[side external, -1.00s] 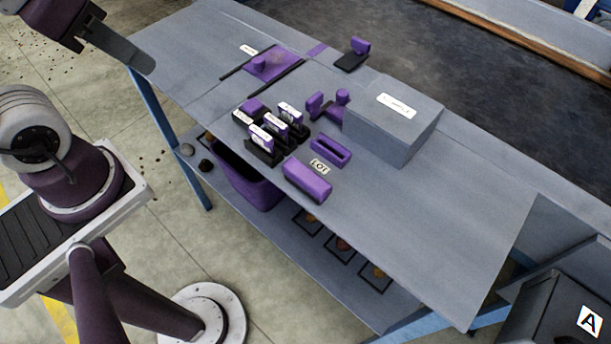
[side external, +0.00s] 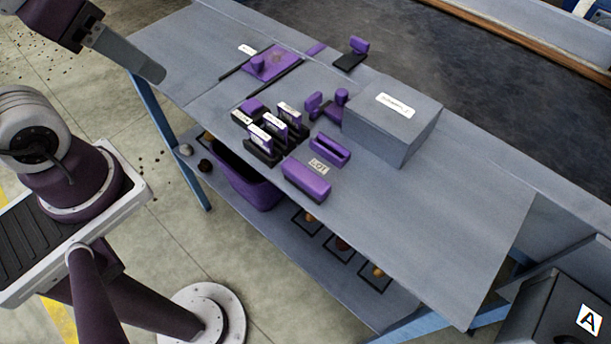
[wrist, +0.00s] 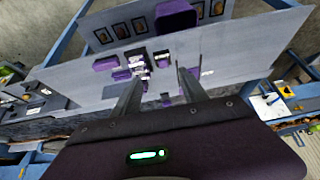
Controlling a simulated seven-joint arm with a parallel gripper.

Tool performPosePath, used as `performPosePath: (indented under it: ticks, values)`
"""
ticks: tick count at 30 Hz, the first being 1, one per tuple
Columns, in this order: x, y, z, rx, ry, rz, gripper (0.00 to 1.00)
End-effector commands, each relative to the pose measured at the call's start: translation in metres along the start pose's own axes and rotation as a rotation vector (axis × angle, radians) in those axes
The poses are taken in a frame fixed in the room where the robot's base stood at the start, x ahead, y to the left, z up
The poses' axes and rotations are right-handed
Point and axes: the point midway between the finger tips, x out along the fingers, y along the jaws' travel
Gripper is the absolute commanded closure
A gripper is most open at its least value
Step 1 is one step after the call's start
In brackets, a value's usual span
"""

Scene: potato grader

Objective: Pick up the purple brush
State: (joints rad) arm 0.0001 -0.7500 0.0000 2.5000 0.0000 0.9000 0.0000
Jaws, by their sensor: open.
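Several purple things lie on the grey table, and I cannot tell for sure which is the brush. A long rounded purple block (side external: 307,181) lies near the table's front edge; it also shows in the wrist view (wrist: 105,63). A piece with a black base and upright purple handle (side external: 356,50) stands at the back. Purple upright pieces (side external: 329,104) stand left of the grey box. My gripper (side external: 155,72) is above the table's left end, apart from all of them. In the wrist view my gripper (wrist: 161,76) has its fingers spread, with nothing held between them.
A large grey box (side external: 393,125) stands at the back middle. Black holders with white labels (side external: 270,132), a hollow purple piece (side external: 330,149) and a flat purple plate (side external: 276,62) are close by. A purple bin (side external: 250,190) sits below. The table's right part is clear.

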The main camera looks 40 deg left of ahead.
Motion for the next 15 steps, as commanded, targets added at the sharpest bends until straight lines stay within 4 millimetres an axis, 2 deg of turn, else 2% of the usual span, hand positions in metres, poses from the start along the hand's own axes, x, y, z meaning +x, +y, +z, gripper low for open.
performPosePath:
  ticks: [2, 5, 8, 10, 12, 15]
  values:
    - [0.001, 0.002, -0.003, 0.027, -0.010, 0.002, 0.49]
    - [0.012, 0.013, -0.021, 0.210, -0.076, 0.020, 0.49]
    - [0.040, 0.044, -0.048, 0.551, -0.177, 0.076, 0.49]
    - [0.068, 0.074, -0.059, 0.808, -0.241, 0.133, 0.49]
    - [0.098, 0.106, -0.062, 1.040, -0.293, 0.199, 0.49]
    - [0.135, 0.145, -0.054, 1.304, -0.347, 0.290, 0.49]
